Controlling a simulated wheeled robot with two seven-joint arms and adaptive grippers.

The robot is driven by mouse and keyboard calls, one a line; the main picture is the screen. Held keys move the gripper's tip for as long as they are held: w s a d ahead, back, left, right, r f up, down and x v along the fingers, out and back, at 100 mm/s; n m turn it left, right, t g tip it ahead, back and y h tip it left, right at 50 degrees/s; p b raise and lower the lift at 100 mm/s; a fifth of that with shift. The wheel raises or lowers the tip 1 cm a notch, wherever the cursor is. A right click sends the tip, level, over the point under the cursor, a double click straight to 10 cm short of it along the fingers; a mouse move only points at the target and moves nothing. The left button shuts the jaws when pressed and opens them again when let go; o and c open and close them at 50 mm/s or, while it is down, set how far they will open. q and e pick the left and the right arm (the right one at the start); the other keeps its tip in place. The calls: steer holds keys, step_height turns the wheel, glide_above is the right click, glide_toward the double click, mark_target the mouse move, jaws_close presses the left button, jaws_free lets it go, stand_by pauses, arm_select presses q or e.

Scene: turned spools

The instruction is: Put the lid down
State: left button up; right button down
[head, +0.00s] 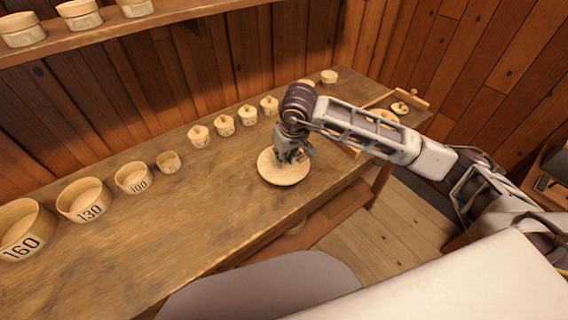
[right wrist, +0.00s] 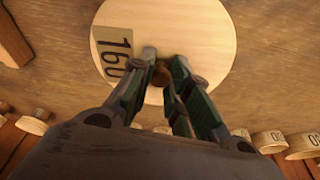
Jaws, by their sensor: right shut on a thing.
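A round pale wooden lid (head: 280,178) is over the bare middle of the workbench (head: 190,225), near its front edge. In the right wrist view the lid (right wrist: 205,40) fills the upper middle, with a label reading 160 and a small turned knob (right wrist: 162,76). My right gripper (head: 291,155) points down over the lid. Its fingertips, clear in the right wrist view (right wrist: 163,66), are shut on the knob. The lid looks roughly level and close to the bench; I cannot tell whether it touches. My left gripper is not in view.
Open round boxes marked 160 (head: 24,230), 130 (head: 86,200) and 100 (head: 133,178), and a smaller one (head: 168,161), line the left of the bench. Several small knobbed pieces (head: 223,126) stand behind the lid. A shelf (head: 130,27) holds more boxes.

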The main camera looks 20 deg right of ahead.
mark_target(290, 169)
steer(key=shift+f, duration=0.15)
steer(key=shift+f, duration=1.8)
steer(key=shift+f, duration=0.1)
steer(key=c, duration=1.3)
jaws_free()
steer(key=shift+c, duration=0.2)
steer(key=v, duration=1.2)
